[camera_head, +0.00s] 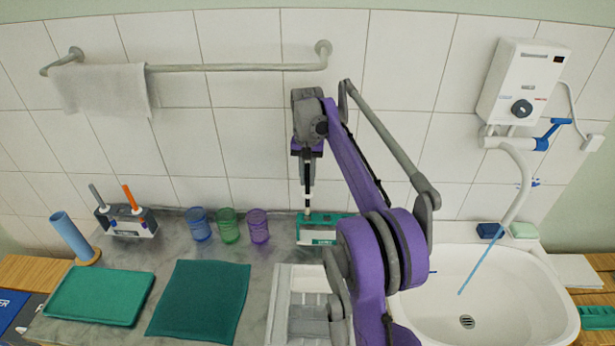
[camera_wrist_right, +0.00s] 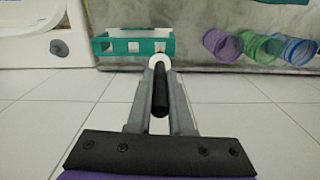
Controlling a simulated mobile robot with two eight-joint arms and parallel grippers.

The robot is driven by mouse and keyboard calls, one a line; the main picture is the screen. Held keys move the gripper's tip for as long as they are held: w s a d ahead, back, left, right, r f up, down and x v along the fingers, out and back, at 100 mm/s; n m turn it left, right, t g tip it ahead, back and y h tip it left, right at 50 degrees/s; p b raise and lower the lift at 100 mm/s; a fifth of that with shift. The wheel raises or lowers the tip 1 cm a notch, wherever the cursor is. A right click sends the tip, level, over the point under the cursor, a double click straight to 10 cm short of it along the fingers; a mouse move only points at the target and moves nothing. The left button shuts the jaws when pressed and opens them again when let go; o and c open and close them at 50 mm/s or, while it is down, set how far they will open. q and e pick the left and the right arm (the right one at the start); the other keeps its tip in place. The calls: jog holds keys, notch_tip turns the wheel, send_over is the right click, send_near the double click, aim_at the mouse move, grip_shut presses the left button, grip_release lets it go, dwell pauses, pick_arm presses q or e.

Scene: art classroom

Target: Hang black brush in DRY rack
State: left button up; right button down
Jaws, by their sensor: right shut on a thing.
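My right gripper (camera_head: 308,146) is shut on the black brush (camera_head: 308,178), which hangs upright below it. In the right wrist view the black handle (camera_wrist_right: 160,92) lies between the two grey fingers, with a white part beyond it. The brush's lower end overlaps the back of a teal rack (camera_head: 318,239) with a white front label; I cannot tell whether it is inside or above it. The rack also shows in the right wrist view (camera_wrist_right: 116,47). A grey rack (camera_head: 128,230) at the left holds a grey and an orange brush. Both labels are too small to read. My left gripper is not in view.
Blue (camera_head: 199,225), green (camera_head: 228,226) and purple (camera_head: 258,226) cups stand left of the teal rack. A sink (camera_head: 500,300) is at the right, a towel rail (camera_head: 235,67) above. A teal tray (camera_head: 98,297) and a green cloth (camera_head: 199,300) lie in front.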

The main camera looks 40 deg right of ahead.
aim_at(307, 193)
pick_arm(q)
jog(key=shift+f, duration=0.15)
pick_arm(e)
jog(key=shift+f, duration=0.2)
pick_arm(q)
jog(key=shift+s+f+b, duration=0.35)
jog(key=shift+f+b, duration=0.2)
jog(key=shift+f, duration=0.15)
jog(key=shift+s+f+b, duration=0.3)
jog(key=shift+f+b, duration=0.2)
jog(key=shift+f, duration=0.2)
pick_arm(e)
jog(key=shift+f, duration=2.55)
jog(key=shift+f+b, duration=0.85)
jog(key=shift+f, duration=1.1)
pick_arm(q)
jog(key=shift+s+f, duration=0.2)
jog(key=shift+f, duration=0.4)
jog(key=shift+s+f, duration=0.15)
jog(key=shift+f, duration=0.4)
pick_arm(e)
jog(key=shift+c, duration=0.9)
grip_release()
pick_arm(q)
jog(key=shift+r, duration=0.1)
pick_arm(e)
jog(key=shift+r, duration=0.1)
